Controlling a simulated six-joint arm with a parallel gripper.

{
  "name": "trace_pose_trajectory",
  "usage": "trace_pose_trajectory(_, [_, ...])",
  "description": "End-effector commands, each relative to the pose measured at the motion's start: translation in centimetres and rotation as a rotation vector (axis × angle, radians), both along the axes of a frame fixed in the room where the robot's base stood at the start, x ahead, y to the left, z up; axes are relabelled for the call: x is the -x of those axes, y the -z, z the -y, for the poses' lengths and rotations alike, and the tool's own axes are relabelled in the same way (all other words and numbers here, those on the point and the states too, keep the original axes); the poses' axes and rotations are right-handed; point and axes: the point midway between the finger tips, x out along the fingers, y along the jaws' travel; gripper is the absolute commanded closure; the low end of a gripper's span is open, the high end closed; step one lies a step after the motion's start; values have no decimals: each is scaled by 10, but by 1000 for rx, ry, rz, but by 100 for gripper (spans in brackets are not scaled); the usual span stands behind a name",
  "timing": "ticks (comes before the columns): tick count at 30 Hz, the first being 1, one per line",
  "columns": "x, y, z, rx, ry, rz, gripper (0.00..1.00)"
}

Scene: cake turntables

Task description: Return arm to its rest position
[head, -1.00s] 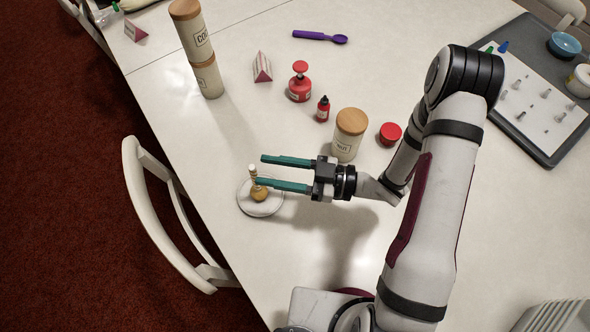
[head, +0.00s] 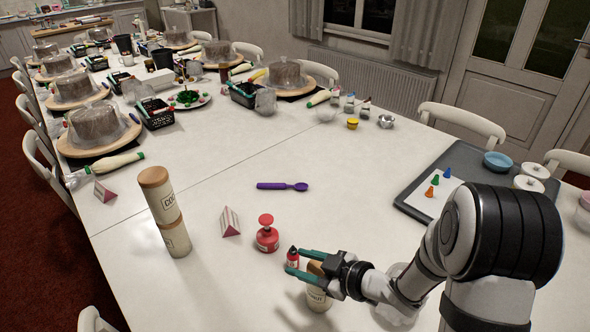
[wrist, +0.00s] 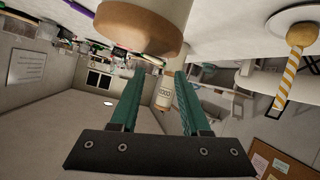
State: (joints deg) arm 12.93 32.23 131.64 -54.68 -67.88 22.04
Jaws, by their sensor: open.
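My gripper (head: 293,261) is open and empty, with two teal fingers pointing left in the head view. It overlaps the wooden-lidded nut canister (head: 318,299) and a small red bottle (head: 292,258) there; I cannot tell its height above them. In the wrist view the gripper (wrist: 158,74) shows both fingers apart, with a wooden-lidded canister (wrist: 140,42) close beyond the tips. A labelled white canister (wrist: 163,98) shows farther off between the fingers. My forearm fills the right of the head view.
A grey tray (head: 412,192) is at right. A yellow striped stick (wrist: 290,75) shows in the wrist view. Mid-table is largely clear.

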Motion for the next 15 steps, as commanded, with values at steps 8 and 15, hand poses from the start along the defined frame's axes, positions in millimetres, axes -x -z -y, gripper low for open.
trace_pose_trajectory(8, [15, -141, 129, 91, 973, -159, 54])
trace_pose_trajectory(15, [118, -160, 103, -177, 1186, -516, 54])
